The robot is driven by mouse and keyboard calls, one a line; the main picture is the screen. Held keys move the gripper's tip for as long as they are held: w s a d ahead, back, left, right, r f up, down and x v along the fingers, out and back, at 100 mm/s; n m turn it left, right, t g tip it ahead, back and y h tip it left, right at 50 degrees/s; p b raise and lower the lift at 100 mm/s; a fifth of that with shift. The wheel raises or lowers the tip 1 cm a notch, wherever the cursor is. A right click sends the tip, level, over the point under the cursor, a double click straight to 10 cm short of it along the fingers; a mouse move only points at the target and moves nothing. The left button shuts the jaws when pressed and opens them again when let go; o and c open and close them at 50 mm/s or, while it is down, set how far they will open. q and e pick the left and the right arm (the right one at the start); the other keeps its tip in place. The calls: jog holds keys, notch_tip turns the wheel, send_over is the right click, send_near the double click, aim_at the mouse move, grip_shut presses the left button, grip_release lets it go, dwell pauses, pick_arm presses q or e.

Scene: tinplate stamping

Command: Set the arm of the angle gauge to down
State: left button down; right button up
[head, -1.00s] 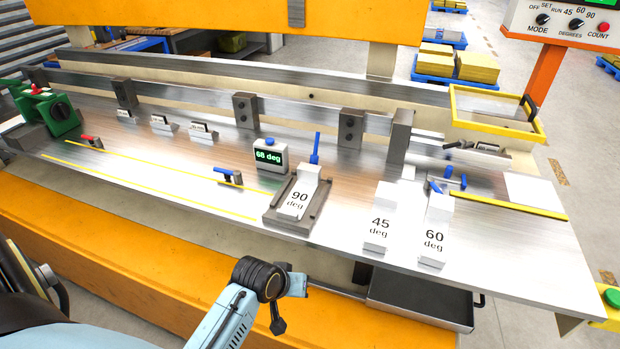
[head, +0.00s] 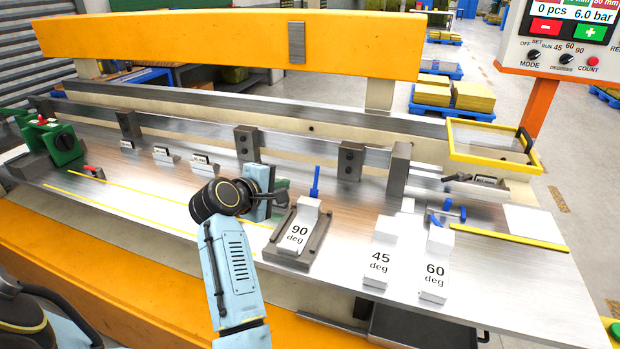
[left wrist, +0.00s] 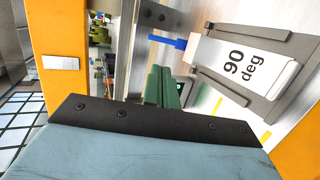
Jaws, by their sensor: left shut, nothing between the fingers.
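The angle gauge's blue arm (head: 315,182) sticks up, close to upright, behind the 90 deg block (head: 299,228) in its grey holder (head: 289,257). In the left wrist view the blue arm (left wrist: 168,42) shows beside the 90 deg block (left wrist: 243,66). My left gripper (head: 281,188) is over the table, just left of the blue arm and apart from it. Its green fingers also show in the left wrist view (left wrist: 163,86), shut and empty. The gripper hides the gauge's display in the head view. My right gripper is out of view.
White blocks marked 45 deg (head: 379,255) and 60 deg (head: 436,268) stand to the right. Small stops with labels (head: 163,156) and a green clamp (head: 63,140) are at the left. A grey back rail (head: 300,147) with dark posts runs behind.

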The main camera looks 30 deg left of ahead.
aim_at(315, 186)
pick_arm(q)
jog(key=b+x, duration=0.1)
jog(key=x, duration=1.2)
jog(key=shift+w+a+f, duration=0.1)
jog(key=shift+w, duration=0.2)
